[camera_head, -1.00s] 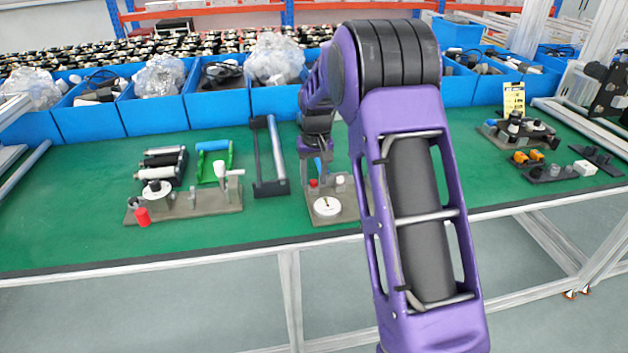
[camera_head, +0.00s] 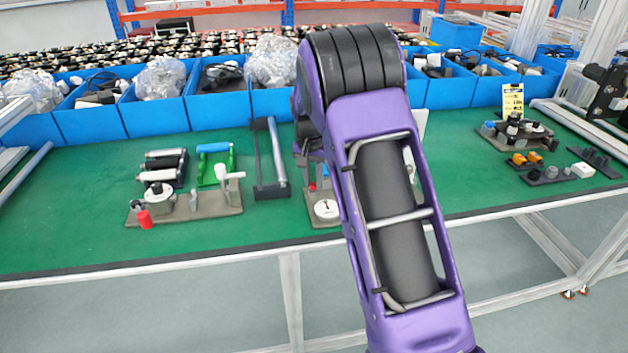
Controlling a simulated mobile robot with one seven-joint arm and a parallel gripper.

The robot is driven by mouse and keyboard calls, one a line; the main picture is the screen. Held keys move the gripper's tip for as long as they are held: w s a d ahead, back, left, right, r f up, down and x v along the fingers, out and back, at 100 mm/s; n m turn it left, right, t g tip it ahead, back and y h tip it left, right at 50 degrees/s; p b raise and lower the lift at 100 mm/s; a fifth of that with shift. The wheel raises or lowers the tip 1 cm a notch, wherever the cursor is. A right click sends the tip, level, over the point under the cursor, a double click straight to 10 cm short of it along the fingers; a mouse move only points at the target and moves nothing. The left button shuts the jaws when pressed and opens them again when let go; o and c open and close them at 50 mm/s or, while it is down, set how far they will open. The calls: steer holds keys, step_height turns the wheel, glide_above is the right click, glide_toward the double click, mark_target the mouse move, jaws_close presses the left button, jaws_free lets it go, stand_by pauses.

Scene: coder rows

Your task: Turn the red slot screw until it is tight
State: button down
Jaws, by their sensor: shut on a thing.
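A small red piece (camera_head: 312,187), probably the red slot screw, stands on the brown base plate (camera_head: 318,220) with the white dial (camera_head: 326,208). My gripper (camera_head: 318,172) is low over the back of this plate, beside the red piece. It is mostly hidden by my own purple arm. A small blue piece (camera_head: 325,171) shows at the gripper, which seems shut on it. The fingertips and the screw's slot are too small and covered to make out. I cannot tell whether anything touches the screw.
Left, another base plate (camera_head: 205,205) carries several parts, with a red cylinder (camera_head: 145,219) at its front. A black frame with a grey rod (camera_head: 278,160) stands close left of my gripper. Blue bins (camera_head: 155,114) line the back. Green mat (camera_head: 80,225) is clear at the left.

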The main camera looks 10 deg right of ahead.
steer(key=m+p, duration=0.1)
steer(key=m, duration=0.1)
steer(key=shift+r+m, duration=0.1)
steer(key=shift+m, duration=0.2)
steer(key=shift+m+h, duration=0.3)
steer(key=shift+m, duration=0.8)
steer(key=m+g+p, duration=0.1)
steer(key=m+p, duration=0.1)
steer(key=m, duration=0.1)
steer(key=shift+w+a, duration=0.1)
steer(key=m+p, duration=0.2)
steer(key=m, duration=0.2)
steer(key=shift+g, duration=0.3)
steer(key=m, duration=0.3)
steer(key=shift+w+f, duration=0.1)
steer(key=shift+f, duration=0.1)
